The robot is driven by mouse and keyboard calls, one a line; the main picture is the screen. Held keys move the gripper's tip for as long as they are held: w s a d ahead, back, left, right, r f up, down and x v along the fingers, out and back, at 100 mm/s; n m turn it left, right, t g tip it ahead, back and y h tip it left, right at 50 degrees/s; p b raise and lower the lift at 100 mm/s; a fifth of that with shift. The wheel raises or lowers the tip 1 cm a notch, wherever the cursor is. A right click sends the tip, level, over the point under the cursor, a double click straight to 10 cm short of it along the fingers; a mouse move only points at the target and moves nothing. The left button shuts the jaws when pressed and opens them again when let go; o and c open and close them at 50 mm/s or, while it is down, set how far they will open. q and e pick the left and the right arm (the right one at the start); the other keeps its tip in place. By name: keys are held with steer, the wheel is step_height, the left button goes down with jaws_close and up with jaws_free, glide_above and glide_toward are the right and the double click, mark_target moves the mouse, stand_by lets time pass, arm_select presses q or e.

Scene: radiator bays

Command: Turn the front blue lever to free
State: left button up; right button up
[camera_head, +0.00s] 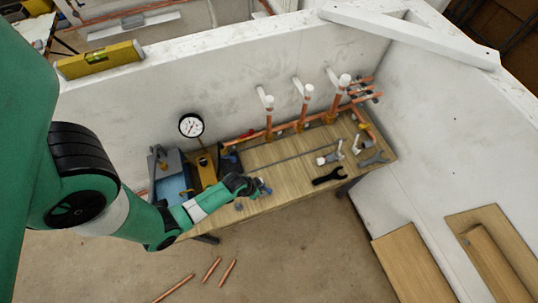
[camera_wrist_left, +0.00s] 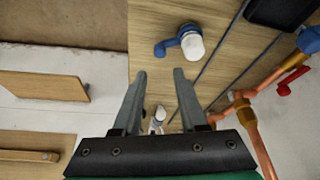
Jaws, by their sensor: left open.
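A blue lever (camera_wrist_left: 168,46) with a rounded white cap (camera_wrist_left: 192,45) sits on the wooden bench in the left wrist view. My left gripper (camera_wrist_left: 160,76) is open and empty, its fingertips just short of the lever and apart from it. A second blue part (camera_wrist_left: 312,38) shows at the right edge of that view, by the copper pipe. In the head view my left gripper (camera_head: 262,187) hangs over the bench's front edge and largely hides the blue lever there. I cannot tell the lever's exact setting. My right gripper is not in view.
A red lever (camera_wrist_left: 290,82) is on the pipework. Loose copper pipes (camera_head: 211,269) lie on the floor.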

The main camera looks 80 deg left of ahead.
mark_target(270, 190)
arm_select(q)
steer(key=b+x, duration=0.4)
steer(key=x, duration=0.6)
steer(key=shift+w+f, duration=0.1)
steer(key=shift+f, duration=0.1)
jaws_close()
steer(key=shift+r, duration=0.1)
stand_by(0.8)
